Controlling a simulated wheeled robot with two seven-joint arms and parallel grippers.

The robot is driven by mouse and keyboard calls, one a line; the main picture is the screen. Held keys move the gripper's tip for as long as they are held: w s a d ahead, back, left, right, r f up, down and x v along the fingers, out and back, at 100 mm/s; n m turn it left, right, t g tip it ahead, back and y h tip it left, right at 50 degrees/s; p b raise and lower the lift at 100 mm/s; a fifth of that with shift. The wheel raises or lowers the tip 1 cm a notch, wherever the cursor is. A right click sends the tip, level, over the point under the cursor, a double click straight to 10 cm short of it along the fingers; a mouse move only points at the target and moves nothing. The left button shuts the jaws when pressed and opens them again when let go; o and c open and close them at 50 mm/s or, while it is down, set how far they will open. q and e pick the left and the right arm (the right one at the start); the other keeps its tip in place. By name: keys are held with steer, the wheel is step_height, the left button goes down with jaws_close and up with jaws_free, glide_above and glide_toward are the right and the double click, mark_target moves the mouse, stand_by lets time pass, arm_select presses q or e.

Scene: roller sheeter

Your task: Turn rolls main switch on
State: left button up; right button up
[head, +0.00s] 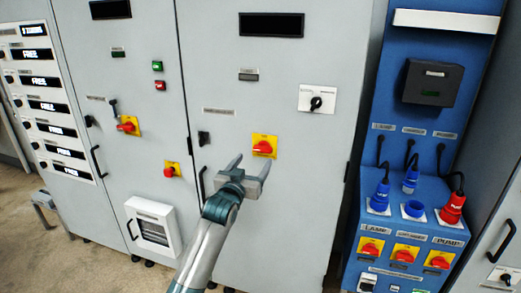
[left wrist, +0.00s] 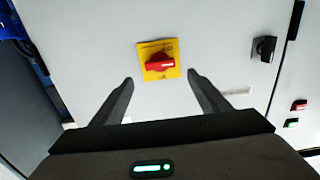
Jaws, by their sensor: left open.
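A red rotary switch (head: 263,147) on a yellow plate is on the middle grey cabinet door in the head view. It also shows in the left wrist view (left wrist: 159,65), with its red handle lying roughly sideways. Its label is too small to read. My left gripper (head: 250,163) is open and empty, just below the switch in the head view. In the left wrist view its fingertips (left wrist: 160,77) lie either side of the yellow plate, and neither visibly touches the switch. My right gripper is not in view.
Two more red-and-yellow switches (head: 127,125) (head: 171,171) are on the left door. A black door latch (head: 204,138) and a black selector knob (head: 316,102) flank the switch. A blue panel (head: 425,205) with plugs and several red switches stands right.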

mark_target(261, 150)
arm_select(q)
steer(key=shift+p+x, duration=0.7)
steer(key=shift+x, duration=3.5)
steer(key=c, duration=1)
